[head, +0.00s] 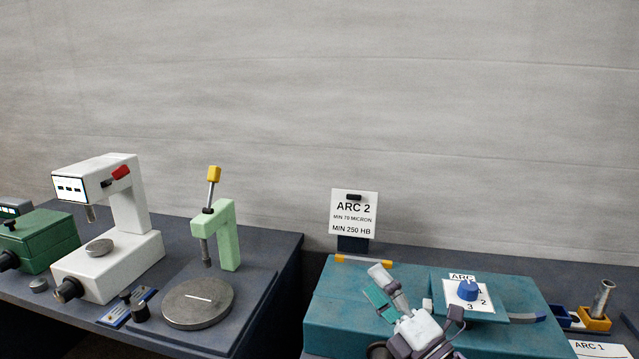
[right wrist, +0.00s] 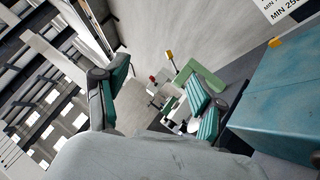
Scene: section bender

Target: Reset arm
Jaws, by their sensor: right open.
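My right gripper (head: 384,290) shows in the head view at the lower middle, in front of the teal machine body (head: 335,308). It is tilted toward the upper left. In the right wrist view its teal-padded fingers (right wrist: 160,92) stand wide apart with nothing between them. My left gripper is not in view. The teal section bender carries a blue knob (head: 467,290) on a white dial plate marked ARC. A sign (head: 353,215) behind it reads ARC 2, MIN 70 MICRON, MIN 250 HB.
On the left bench stand a white instrument (head: 130,255), a green press (head: 228,235) with a yellow-tipped lever, a round grey plate (head: 197,303) and a dark green box (head: 40,238). A yellow bin (head: 594,320) holding a metal cylinder is at the right. A gap separates the benches.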

